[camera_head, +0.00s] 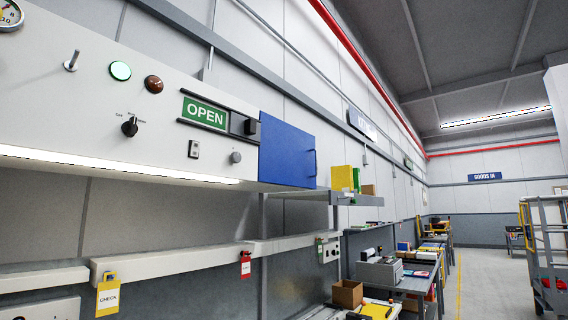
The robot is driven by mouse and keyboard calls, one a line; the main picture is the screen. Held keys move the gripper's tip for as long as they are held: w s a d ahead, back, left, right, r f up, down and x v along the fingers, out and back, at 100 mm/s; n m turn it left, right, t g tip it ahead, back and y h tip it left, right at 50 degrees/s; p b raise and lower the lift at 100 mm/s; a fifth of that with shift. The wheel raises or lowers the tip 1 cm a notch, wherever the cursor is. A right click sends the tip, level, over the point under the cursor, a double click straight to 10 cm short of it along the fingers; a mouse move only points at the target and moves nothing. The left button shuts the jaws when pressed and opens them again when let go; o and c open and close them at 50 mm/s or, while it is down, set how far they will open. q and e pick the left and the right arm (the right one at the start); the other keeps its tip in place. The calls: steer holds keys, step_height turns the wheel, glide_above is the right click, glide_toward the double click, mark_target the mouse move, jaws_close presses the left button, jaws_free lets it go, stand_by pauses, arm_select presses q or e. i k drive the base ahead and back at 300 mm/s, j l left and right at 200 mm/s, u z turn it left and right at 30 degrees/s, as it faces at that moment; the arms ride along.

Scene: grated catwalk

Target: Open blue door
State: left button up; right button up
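A blue door (287,150) is at the right end of a long white wall-mounted panel in the camera_head view. A thin handle (315,160) stands out near its right edge. The door looks flat and closed against its box, though I cannot tell from this angle whether it is fully latched. Neither of my grippers is in view.
The white panel (60,110) carries a green "OPEN" sign (205,113), a black knob (130,126), lamps and a switch. A shelf with yellow binders (342,179) is right of the door. Benches (410,283) line the wall; the floor (490,285) at right looks clear beside a cart (545,250).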

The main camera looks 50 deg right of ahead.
mark_target(288, 154)
steer(key=z, duration=1.6)
steer(key=i+l+u, duration=0.15)
steer(key=u, duration=0.25)
steer(key=i+l+u, duration=0.1)
steer(key=l+u, duration=0.2)
steer(key=u, duration=0.15)
steer(key=i+l+u, duration=0.1)
steer(key=l+u, duration=0.15)
steer(key=u, duration=0.15)
steer(key=i+l+u, duration=0.1)
steer(key=l, duration=0.75)
steer(key=i+l+u, duration=0.15)
steer(key=l, duration=0.7)
steer(key=l+u, duration=0.1)
steer(key=l, duration=0.75)
